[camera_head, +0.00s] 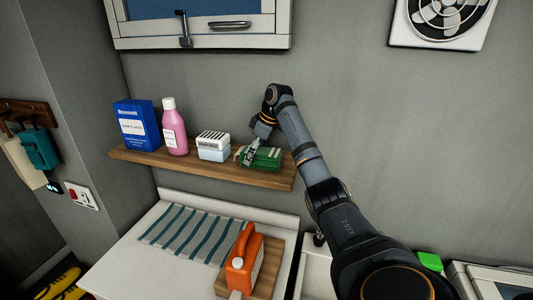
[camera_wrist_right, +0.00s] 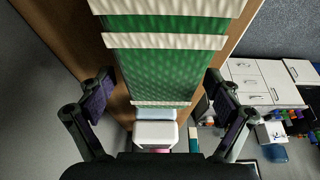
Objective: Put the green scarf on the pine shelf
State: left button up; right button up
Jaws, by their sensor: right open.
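The green scarf (camera_head: 266,158) is folded and lies on the right part of the pine shelf (camera_head: 200,169). In the right wrist view the scarf (camera_wrist_right: 165,70) shows green with cream bands, on the brown shelf board (camera_wrist_right: 60,35). My right gripper (camera_head: 247,152) is at the scarf's left end. In the right wrist view its two fingers (camera_wrist_right: 160,112) are spread wide, one on each side of the scarf, with gaps between. It is open and holds nothing. My left gripper is in neither view.
A white box (camera_head: 213,146), a pink bottle (camera_head: 175,128) and a blue box (camera_head: 138,126) stand on the shelf left of the scarf.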

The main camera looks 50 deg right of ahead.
aim_at(261, 149)
jog(key=v, duration=0.4)
jog(key=shift+s+d+r, duration=0.2)
jog(key=shift+s+d, duration=0.15)
jog(key=shift+s, duration=0.05)
jog(key=s+d+b, duration=0.1)
jog(key=s, duration=0.2)
jog(key=s+d+b, duration=0.1)
jog(key=s+d, duration=0.1)
jog(key=s, duration=0.1)
jog(key=s+d+b, duration=0.2)
jog(key=s, duration=0.1)
jog(key=shift+s+f, duration=0.25)
jog(key=shift+s, duration=0.1)
jog(key=shift+s+r, duration=0.15)
jog(key=shift+r, duration=0.05)
jog(key=shift+f, duration=0.1)
